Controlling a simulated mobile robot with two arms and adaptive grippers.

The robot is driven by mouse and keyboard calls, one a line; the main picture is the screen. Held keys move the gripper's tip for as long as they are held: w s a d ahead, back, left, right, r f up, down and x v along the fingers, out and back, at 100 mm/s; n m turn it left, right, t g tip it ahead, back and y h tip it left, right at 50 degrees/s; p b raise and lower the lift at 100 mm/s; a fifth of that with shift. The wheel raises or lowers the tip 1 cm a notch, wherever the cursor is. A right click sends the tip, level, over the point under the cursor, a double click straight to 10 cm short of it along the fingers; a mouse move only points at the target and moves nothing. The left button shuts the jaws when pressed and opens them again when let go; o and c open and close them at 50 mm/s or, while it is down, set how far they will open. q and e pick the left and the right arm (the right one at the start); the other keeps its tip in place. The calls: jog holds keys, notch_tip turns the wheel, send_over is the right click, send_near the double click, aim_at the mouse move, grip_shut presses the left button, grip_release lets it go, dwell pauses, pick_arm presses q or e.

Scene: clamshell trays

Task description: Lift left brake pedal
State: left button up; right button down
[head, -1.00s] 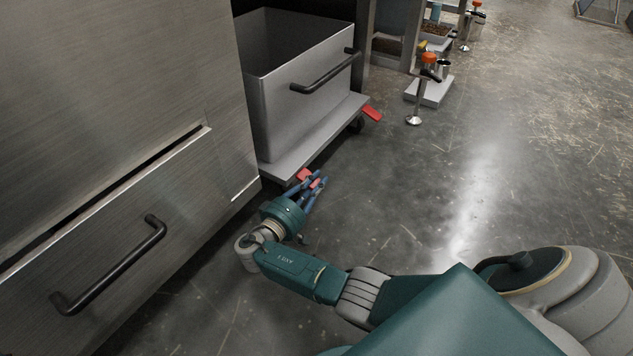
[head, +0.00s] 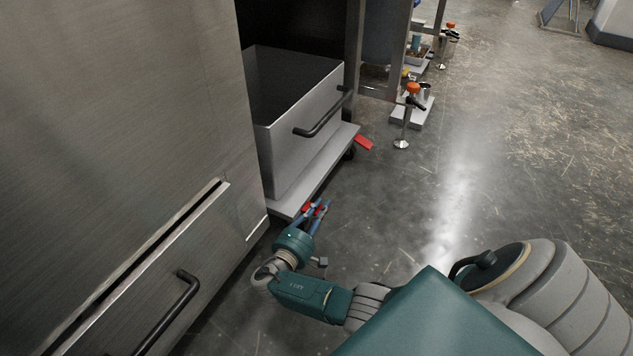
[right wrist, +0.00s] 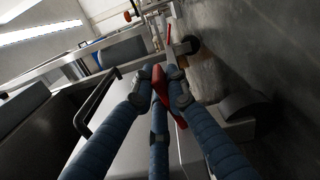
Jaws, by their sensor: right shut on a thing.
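The left brake pedal, a small red lever (head: 307,207), sticks out from the near end of the grey cart's base (head: 318,177). My right gripper (head: 316,207) is at this pedal with its blue fingers shut on it. In the right wrist view the red pedal (right wrist: 159,84) shows between the fingertips (right wrist: 160,80), partly hidden by them. I cannot clearly tell the pedal's tilt. A second red pedal (head: 363,142) is at the cart's far end, apart from the gripper. My left gripper is not in view.
The cart carries a grey open bin with a black handle (head: 322,117). A steel cabinet with a drawer handle (head: 172,310) stands close on the left. A stand with an orange top (head: 412,89) is farther back. The floor on the right is clear.

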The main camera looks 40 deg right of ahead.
jog(key=shift+w+r+n+p, duration=0.2)
jog(key=shift+r+n+p, duration=0.4)
jog(key=shift+n, duration=0.6)
jog(key=c, duration=1.7)
grip_release()
jog(key=shift+v, duration=3.7)
jog(key=shift+s, duration=0.1)
